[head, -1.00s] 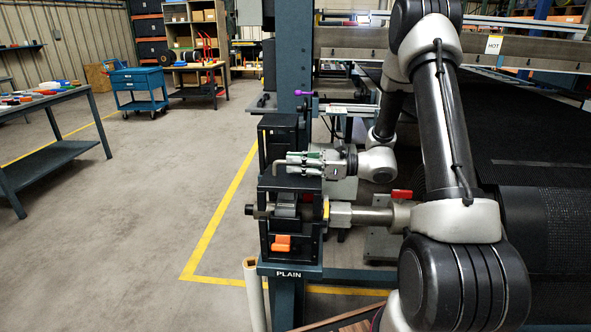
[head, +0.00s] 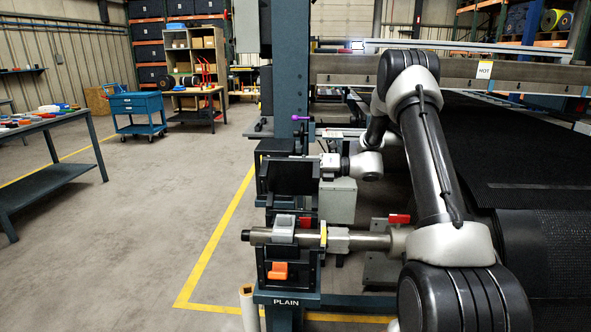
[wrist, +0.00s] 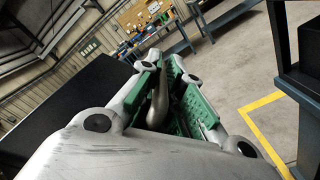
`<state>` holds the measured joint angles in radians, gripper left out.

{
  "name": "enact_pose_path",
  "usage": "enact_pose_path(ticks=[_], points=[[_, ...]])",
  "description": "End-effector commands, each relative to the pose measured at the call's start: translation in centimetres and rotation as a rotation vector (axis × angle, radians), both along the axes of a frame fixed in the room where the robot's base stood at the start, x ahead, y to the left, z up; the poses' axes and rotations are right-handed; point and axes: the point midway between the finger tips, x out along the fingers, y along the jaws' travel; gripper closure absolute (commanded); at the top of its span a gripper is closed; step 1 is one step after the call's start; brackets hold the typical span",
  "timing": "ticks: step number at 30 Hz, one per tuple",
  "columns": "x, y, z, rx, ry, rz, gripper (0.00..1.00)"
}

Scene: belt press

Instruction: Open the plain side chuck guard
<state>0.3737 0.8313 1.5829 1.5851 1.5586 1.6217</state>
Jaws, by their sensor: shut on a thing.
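The plain side chuck guard (head: 291,179) is a black cover on the stand marked PLAIN. It is tilted up, and the steel shaft (head: 258,235) and grey chuck block (head: 283,231) show uncovered below it. My gripper (wrist: 172,78) is shut on the guard's bent grey handle (wrist: 157,105), which lies between the green finger pads in the wrist view. In the head view the fingers and handle are hidden behind the raised guard; only the wrist end shows at its right.
An orange lever (head: 279,271) sits below the shaft. A red-handled valve (head: 399,218) stands to the right. The blue column (head: 291,70) rises behind the guard. The floor (head: 150,220) to the left is clear up to a grey table (head: 45,185).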

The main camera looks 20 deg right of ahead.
Motion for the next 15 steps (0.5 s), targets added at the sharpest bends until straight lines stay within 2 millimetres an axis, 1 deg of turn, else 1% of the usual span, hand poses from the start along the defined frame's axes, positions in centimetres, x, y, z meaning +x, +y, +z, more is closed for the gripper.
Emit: enact_pose_path(ticks=[1, 6, 15], points=[[0.7, -0.4, -0.2, 0.016, 0.034, -0.004, 1.0], [2.7, -1.2, -1.4, 0.078, 0.183, -0.004, 1.0], [5.2, -2.2, -3.9, 0.174, 0.416, -0.003, 1.0]])
